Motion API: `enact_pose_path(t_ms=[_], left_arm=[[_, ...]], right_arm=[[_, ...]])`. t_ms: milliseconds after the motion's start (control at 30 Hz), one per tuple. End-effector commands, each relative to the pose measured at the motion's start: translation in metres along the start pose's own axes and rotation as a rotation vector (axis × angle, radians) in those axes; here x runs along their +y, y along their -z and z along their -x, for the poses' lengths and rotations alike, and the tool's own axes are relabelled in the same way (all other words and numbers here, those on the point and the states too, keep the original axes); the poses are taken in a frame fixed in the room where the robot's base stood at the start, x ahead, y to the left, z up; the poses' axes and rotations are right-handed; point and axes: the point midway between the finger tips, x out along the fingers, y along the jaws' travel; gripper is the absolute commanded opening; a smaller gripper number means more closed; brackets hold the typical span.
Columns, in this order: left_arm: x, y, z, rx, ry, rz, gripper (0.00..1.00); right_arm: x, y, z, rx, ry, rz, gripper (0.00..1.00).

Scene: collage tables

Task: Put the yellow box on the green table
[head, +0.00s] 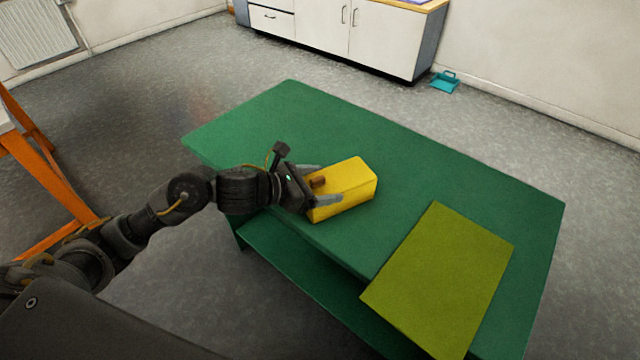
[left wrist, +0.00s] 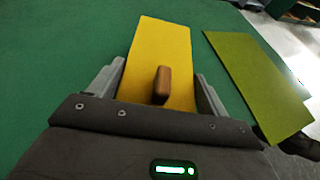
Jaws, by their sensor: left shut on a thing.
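The yellow box (head: 350,183) is at the left front part of the green table (head: 300,115), over its top. My left gripper (head: 326,190) is shut on the box, with one finger along each side. In the left wrist view the box (left wrist: 160,50) lies between the two fingers (left wrist: 158,88), and a small brown handle-like piece (left wrist: 162,85) is on its near face. I cannot tell whether the box's underside touches the tabletop. My right gripper is not in view.
A flat olive-green sheet (head: 440,280) lies on the table's right front part, overhanging the front edge. The table has a lower shelf (head: 300,262). An orange-legged table (head: 40,165) stands at left. White cabinets (head: 345,32) and a teal dustpan (head: 445,82) are behind. The tabletop's back is clear.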

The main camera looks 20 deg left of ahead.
Motion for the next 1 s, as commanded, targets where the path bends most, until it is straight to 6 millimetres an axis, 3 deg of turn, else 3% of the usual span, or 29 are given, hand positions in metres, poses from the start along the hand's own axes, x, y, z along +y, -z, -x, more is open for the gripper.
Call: enact_pose_path(t_ms=[133,167,300,667,767,1000], left_arm=[[0.0,0.0,0.0,0.0,0.0,-0.001,0.41],[0.0,0.0,0.0,0.001,0.001,-0.001,0.8],[0.0,0.0,0.0,0.001,0.001,-0.001,0.99],[0.0,0.0,0.005,0.001,0.0,-0.002,0.99],[0.001,0.001,0.017,0.003,-0.001,-0.003,0.99],[0.0,0.002,0.067,0.005,0.0,-0.006,0.99]], right_arm=[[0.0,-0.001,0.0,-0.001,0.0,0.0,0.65],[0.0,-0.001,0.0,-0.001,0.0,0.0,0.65],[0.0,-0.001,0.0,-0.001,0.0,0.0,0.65],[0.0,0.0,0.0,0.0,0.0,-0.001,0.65],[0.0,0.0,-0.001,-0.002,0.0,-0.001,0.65],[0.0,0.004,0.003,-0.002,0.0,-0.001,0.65]])
